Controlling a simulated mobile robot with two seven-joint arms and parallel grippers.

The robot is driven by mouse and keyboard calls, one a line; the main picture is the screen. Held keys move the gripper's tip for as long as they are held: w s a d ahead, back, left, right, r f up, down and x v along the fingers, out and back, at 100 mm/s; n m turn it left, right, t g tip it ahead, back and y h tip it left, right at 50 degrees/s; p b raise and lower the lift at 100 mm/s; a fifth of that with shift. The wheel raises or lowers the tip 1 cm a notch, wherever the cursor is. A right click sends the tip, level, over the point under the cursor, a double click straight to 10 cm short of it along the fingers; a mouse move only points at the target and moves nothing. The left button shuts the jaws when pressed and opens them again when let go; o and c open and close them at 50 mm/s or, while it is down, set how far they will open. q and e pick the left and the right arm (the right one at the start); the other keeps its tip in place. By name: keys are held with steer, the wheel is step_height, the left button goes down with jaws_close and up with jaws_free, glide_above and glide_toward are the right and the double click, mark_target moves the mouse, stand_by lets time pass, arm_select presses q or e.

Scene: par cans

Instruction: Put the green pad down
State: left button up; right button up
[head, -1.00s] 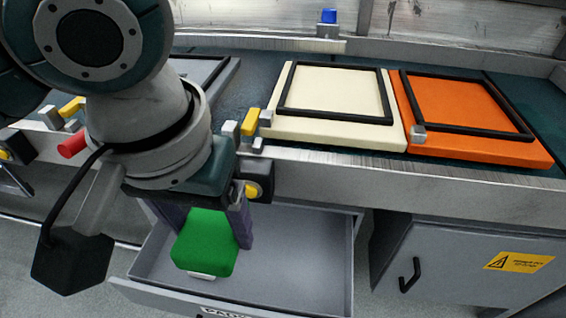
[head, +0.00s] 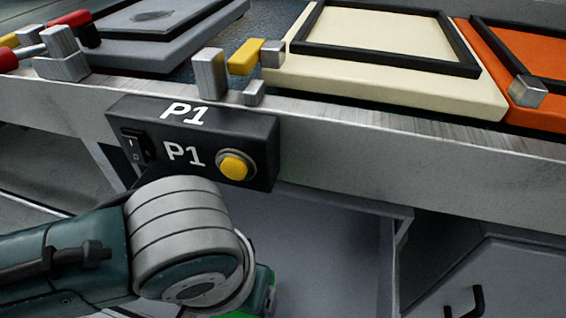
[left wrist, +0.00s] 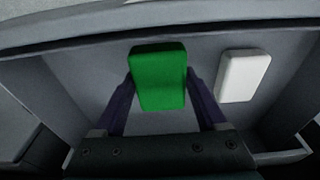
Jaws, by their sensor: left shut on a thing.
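The green pad (left wrist: 158,78) is between the two fingers of my left gripper (left wrist: 160,88) in the left wrist view, and the gripper is shut on it. The pad is over or in the grey drawer (left wrist: 95,60); I cannot tell if it touches the drawer floor. A white pad (left wrist: 243,76) lies in the drawer to its right, apart from it. My right gripper is not in view.
Above the drawer is a black P1 panel (head: 200,138) with a yellow button (head: 236,166). On the bench are a cream slab (head: 390,80) and an orange slab (head: 525,50) with black frames, and a grey plate (head: 150,40). A cabinet with a black handle (head: 465,305) is at the right.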

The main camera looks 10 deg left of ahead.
arm_select(q)
steer(key=shift+w+f, duration=0.1)
steer(key=shift+f, duration=0.8)
steer(key=w+b, duration=0.2)
steer(key=w+f+b, duration=0.1)
steer(key=w, duration=0.1)
steer(key=shift+w+d+b, duration=0.1)
steer(key=shift+b, duration=0.25)
steer(key=shift+s, duration=0.2)
steer(key=shift+w+f, duration=0.1)
steer(key=shift+f, duration=0.25)
steer(key=o, duration=0.9)
steer(key=shift+c, duration=0.2)
steer(key=shift+o, duration=1.4)
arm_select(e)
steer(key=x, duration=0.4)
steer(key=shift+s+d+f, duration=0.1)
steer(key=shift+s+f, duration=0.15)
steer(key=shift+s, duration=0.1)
